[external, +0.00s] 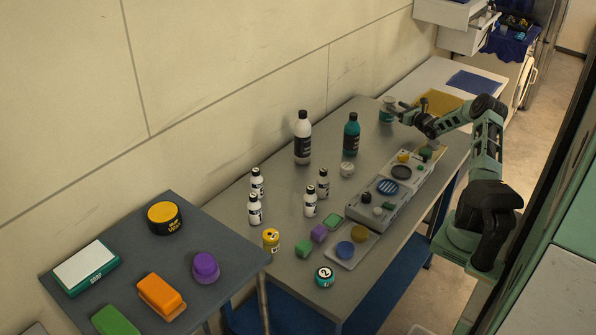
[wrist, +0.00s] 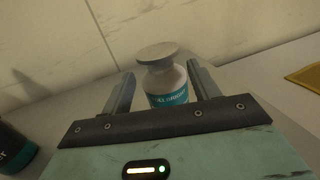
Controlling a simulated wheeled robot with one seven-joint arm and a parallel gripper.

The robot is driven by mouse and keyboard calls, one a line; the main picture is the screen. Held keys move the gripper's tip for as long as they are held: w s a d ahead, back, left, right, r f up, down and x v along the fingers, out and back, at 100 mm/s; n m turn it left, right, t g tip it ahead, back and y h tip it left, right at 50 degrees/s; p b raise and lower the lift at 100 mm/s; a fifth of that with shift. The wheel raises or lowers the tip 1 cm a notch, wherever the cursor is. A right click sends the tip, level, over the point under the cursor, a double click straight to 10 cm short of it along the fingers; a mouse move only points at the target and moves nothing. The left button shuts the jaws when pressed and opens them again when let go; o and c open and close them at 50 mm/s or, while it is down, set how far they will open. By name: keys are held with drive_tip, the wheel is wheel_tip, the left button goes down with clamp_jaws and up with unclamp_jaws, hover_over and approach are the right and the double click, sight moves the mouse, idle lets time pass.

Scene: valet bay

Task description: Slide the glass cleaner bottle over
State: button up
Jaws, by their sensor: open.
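My gripper (external: 399,112) is at the far end of the grey table, beside a small white and teal container (external: 387,107). In the wrist view my gripper (wrist: 160,76) is open, with a finger on either side of this white-capped container (wrist: 166,84); its teal label is only partly readable. I cannot tell whether a finger touches it. A tall teal bottle with a black cap (external: 351,135) and a tall white bottle with a black cap (external: 303,143) stand upright nearer the wall. I cannot read which bottle is the glass cleaner.
Several small white bottles (external: 257,185), a yellow can (external: 271,239) and coloured blocks (external: 319,233) stand on the near half of the table. A grey panel (external: 394,205) with pads lies along the right edge. A yellow tray (external: 441,101) lies beyond my gripper. The wall borders the left.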

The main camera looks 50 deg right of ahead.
sight(389, 103)
drive_tip(key=shift+p+x, duration=0.3)
drive_tip(key=shift+x, duration=2.5)
drive_tip(key=c, duration=1.3)
